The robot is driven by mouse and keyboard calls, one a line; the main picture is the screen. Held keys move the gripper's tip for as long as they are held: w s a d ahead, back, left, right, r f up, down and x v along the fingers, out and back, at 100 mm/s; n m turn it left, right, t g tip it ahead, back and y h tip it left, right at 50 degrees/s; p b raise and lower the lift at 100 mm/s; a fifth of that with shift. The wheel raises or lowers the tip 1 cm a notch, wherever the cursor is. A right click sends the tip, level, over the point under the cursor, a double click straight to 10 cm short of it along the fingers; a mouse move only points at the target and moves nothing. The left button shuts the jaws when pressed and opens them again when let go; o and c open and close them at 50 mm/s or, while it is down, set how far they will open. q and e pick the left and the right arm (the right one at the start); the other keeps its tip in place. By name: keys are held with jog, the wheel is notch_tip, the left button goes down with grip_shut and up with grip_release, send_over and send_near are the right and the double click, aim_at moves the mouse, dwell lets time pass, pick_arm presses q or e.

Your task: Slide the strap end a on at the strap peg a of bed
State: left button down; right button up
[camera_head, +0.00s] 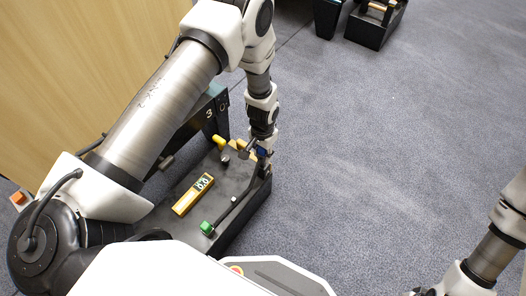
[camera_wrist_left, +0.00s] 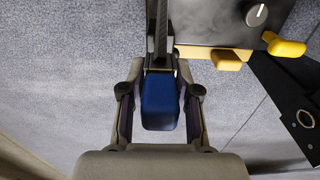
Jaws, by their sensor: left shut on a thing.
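My left gripper (camera_head: 262,151) is shut on a blue strap end (camera_wrist_left: 160,102) at the far right side of the bed (camera_head: 228,187). The blue piece sits between both fingers in the left wrist view, with a dark strap (camera_wrist_left: 160,30) running away from it. In the head view the strap runs along the bed's right side toward a green block (camera_head: 207,228) at the near end. A small light-topped peg (camera_head: 234,199) stands on the bed near that block; I cannot tell whether it is strap peg a.
A yellow box with a display (camera_head: 194,194) lies on the bed. Yellow blocks (camera_wrist_left: 228,60) and a round knob (camera_wrist_left: 257,15) are close to my left gripper. A dark upright plate (camera_head: 208,113) stands at the far end. Carpet to the right is clear; another dark unit (camera_head: 372,30) stands beyond.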

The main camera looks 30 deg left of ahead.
aim_at(263, 159)
pick_arm(q)
jog(key=shift+p, duration=0.45)
dwell(0.7)
jog(key=shift+f+b, duration=1.2)
jog(key=shift+f, duration=0.95)
jog(key=c, duration=0.7)
grip_release()
jog(key=shift+r, duration=0.1)
jog(key=shift+c, duration=0.2)
jog(key=shift+r, duration=0.1)
notch_tip(263, 159, up, 12)
jog(key=shift+f, duration=0.1)
jog(key=shift+f, duration=0.1)
